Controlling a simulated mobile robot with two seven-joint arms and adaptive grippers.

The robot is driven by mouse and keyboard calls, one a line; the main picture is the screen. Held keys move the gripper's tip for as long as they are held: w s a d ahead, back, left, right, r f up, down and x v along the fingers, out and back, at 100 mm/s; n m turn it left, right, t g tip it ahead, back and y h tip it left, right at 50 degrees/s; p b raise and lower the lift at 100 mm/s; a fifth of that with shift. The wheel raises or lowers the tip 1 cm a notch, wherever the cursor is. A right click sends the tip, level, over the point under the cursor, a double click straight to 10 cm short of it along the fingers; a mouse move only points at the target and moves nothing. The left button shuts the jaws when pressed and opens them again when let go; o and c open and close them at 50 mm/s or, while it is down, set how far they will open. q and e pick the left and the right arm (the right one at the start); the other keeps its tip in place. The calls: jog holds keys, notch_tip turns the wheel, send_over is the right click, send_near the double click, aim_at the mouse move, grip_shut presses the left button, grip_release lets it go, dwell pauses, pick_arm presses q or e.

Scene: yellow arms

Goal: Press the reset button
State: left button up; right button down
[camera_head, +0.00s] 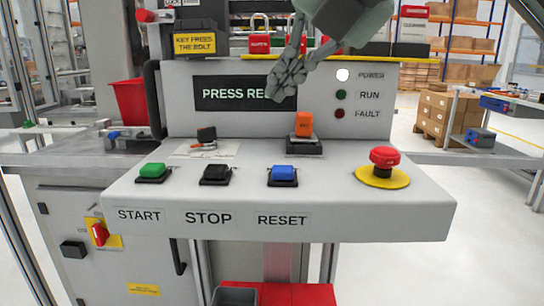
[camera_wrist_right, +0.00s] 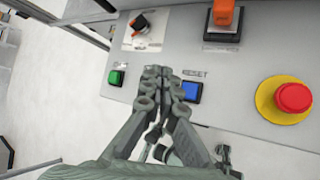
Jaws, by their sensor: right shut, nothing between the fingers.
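The blue reset button (camera_head: 283,174) sits on a dark base on the sloped grey console, above the RESET label (camera_head: 282,220). In the right wrist view the blue button (camera_wrist_right: 192,91) shows just right of the fingertips. My right gripper (camera_head: 279,92) is shut and empty, reaching down from the top in front of the PRESS RESET display. Its closed fingertips (camera_wrist_right: 157,73) appear apart from the button and above the console. In the wrist view the gripper hides the black stop button. My left gripper is not in view.
A green start button (camera_head: 152,170) and black stop button (camera_head: 216,172) lie left of the blue one. An orange switch (camera_head: 304,124) stands behind it. A red emergency stop (camera_head: 384,157) on a yellow disc is at right. The display (camera_head: 230,93) is partly covered.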

aim_at(286, 170)
jog(key=shift+w+d+r+h, duration=0.2)
jog(key=shift+d+h, duration=0.1)
jog(key=shift+d, duration=0.1)
